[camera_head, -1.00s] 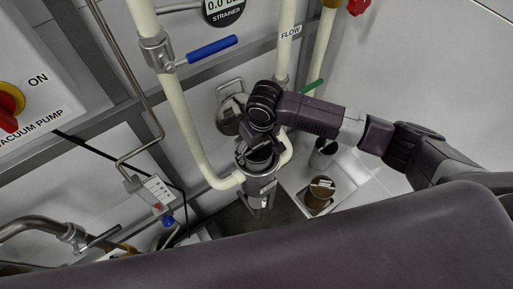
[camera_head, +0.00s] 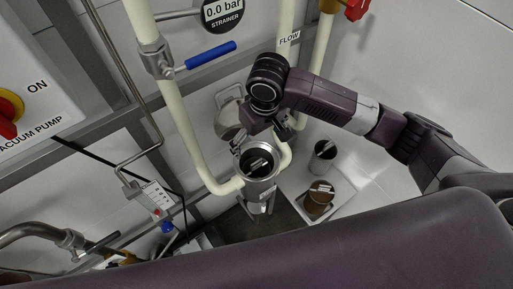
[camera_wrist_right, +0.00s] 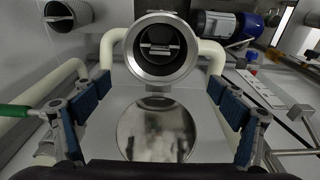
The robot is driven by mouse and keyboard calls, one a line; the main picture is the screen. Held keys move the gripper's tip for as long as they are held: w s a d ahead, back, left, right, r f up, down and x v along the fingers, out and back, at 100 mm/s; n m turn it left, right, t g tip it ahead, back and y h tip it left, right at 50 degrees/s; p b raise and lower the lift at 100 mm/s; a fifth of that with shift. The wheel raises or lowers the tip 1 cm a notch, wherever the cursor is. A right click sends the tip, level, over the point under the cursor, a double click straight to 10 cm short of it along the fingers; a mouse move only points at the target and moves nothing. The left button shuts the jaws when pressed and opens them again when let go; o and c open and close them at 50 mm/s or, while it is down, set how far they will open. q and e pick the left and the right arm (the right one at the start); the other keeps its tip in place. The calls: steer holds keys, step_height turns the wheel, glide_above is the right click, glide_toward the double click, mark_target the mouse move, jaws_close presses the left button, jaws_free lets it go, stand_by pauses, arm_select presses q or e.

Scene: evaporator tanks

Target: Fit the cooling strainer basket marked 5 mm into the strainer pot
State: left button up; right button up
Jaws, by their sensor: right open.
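The strainer pot (camera_head: 262,186) is a steel cylinder with its mouth open upward. A strainer basket (camera_head: 257,163) with a bar across its top sits inside the pot, below the rim; its marking is not readable. The right wrist view shows the pot rim (camera_wrist_right: 160,75) and the basket (camera_wrist_right: 160,47) from above. My right gripper (camera_head: 268,124) is open and empty, just behind and above the pot, near the round open lid (camera_head: 228,121). In the wrist view a shiny disc (camera_wrist_right: 155,128), apparently the lid, shows between the open fingers. My left gripper is not in view.
Cream pipes (camera_head: 180,125) flank the pot, with a blue-handled valve (camera_head: 210,55) at upper left. The gauge (camera_head: 222,13) reads 0.0 bar.

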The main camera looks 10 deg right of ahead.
step_height(320, 180, up, 3)
steer(key=shift+s+f, duration=0.15)
steer(key=shift+f, duration=0.05)
stand_by(0.5)
